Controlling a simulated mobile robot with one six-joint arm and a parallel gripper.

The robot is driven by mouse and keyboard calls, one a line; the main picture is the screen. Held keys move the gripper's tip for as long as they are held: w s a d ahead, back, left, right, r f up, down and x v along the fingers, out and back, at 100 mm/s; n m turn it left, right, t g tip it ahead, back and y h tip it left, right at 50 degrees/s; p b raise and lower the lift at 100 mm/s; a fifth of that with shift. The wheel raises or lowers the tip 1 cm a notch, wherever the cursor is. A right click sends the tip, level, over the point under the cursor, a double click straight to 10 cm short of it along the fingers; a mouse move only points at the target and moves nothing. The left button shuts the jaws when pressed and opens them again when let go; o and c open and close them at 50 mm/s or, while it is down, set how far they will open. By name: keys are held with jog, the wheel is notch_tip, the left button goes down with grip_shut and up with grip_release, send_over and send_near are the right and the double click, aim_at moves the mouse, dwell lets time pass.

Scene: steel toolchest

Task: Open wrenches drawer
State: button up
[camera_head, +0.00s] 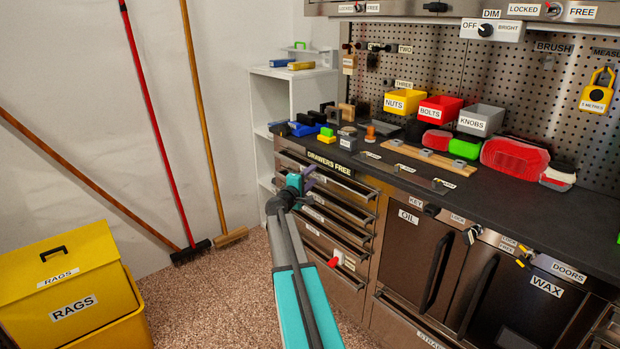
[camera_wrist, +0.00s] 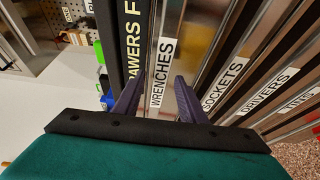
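The wrenches drawer is the top drawer of the steel stack under the worktop, and it looks closed. Its front (camera_head: 350,186) is partly hidden by my gripper in the head view. In the wrist view its white WRENCHES label (camera_wrist: 162,72) lies in front of my gripper. My gripper (camera_wrist: 160,98) has two purple fingers spread apart, with nothing seen held between them. They point at the drawer front, one on either side of the label; whether they touch it, I cannot tell. In the head view my gripper (camera_head: 303,182) is by the left part of the stack.
The SOCKETS label (camera_wrist: 222,84) and DRIVERS label (camera_wrist: 267,91) mark the drawers below. A DRAWERS FREE strip (camera_head: 329,165) runs above. A white shelf (camera_head: 295,97) stands at the left. The speckled floor (camera_head: 215,295) in front is clear, with a yellow RAGS bin (camera_head: 70,275) farther left.

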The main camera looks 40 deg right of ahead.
jog(key=shift+c, duration=0.3)
grip_shut()
jog(key=shift+a, duration=0.1)
jog(key=shift+s, duration=0.1)
jog(key=shift+s, duration=0.1)
